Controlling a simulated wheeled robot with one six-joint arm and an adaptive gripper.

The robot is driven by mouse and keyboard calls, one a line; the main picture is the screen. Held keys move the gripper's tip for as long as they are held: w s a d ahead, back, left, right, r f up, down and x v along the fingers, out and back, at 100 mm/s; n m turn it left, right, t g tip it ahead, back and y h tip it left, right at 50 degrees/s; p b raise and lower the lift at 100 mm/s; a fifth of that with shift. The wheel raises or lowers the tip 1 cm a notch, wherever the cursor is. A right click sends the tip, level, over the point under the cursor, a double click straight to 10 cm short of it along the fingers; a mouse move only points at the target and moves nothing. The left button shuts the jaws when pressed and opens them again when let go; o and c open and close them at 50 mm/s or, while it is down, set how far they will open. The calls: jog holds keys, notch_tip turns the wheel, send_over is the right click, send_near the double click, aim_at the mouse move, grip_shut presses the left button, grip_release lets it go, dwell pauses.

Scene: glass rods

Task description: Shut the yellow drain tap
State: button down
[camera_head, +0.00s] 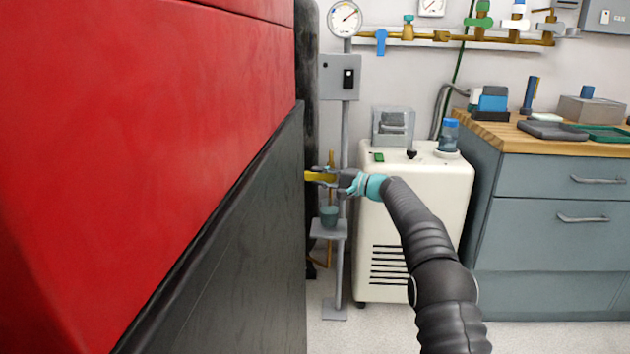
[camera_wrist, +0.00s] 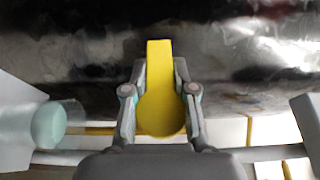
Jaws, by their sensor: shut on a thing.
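The yellow drain tap handle (camera_head: 317,177) lies level in the head view, pointing left towards the dark panel. A thin brass pipe (camera_head: 331,158) runs upright beside it. My gripper (camera_head: 335,178) reaches in from the right and is shut on the handle. In the wrist view the yellow handle (camera_wrist: 160,88) lies between the two fingers of my gripper (camera_wrist: 160,76), its narrow end beyond the tips and its round end nearer the palm. The tap's body is mostly hidden behind the gripper.
A large red and black machine (camera_head: 150,130) fills the left. A small cup (camera_head: 329,216) stands on a shelf below the tap. A cream cabinet (camera_head: 440,220) stands behind my arm. A gauge (camera_head: 345,18) sits above a grey box (camera_head: 340,77). Grey drawers (camera_head: 560,232) stand right.

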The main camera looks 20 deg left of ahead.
jog(key=shift+a+r, duration=0.1)
jog(key=shift+r, duration=0.05)
jog(key=c, duration=0.9)
grip_release()
jog(key=shift+c, duration=0.2)
jog(key=s+d, duration=0.2)
jog(key=d, duration=1)
jog(key=shift+s, duration=0.1)
